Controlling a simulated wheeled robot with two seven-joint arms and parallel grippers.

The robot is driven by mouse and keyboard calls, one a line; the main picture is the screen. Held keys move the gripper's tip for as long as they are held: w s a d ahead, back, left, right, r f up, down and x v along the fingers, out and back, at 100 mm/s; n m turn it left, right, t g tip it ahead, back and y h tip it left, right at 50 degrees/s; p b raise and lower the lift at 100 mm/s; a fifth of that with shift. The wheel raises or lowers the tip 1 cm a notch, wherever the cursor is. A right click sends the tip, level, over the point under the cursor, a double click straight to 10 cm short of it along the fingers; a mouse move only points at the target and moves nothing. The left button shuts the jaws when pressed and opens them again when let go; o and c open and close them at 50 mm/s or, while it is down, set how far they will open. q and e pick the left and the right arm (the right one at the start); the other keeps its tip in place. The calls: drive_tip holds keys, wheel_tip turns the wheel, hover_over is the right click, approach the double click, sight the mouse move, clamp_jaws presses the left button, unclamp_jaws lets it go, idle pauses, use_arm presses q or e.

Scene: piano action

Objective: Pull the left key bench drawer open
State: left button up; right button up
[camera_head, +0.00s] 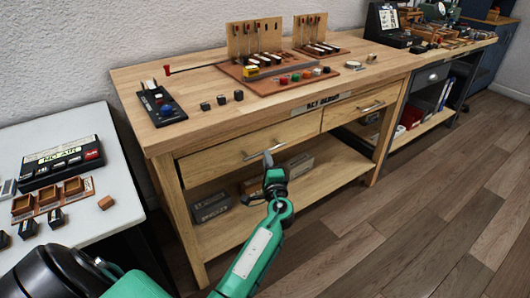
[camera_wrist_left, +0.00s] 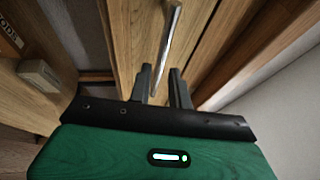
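The bench's left drawer (camera_head: 215,160) has a pale wood front with a silver bar handle (camera_head: 280,147). It looks shut in the head view. My left gripper (camera_head: 268,160) is in front of the handle, near the middle of the drawer front. In the left wrist view the fingers (camera_wrist_left: 162,86) are apart, and the lower end of the handle bar (camera_wrist_left: 170,40) appears between them. A gap shows, so I see no clear grip; contact is too small to tell. My right gripper is not in view.
The bench top (camera_head: 190,90) carries a black tray (camera_head: 160,105), small dark blocks and a red-brown board. A second drawer (camera_head: 350,110) sits to the right. A lower shelf (camera_head: 320,180) holds boxes. A white table (camera_head: 115,175) stands left. The floor in front is clear.

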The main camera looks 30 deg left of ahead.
use_arm(q)
drive_tip(key=shift+x, duration=2.2)
drive_tip(key=shift+c, duration=0.2)
clamp_jaws()
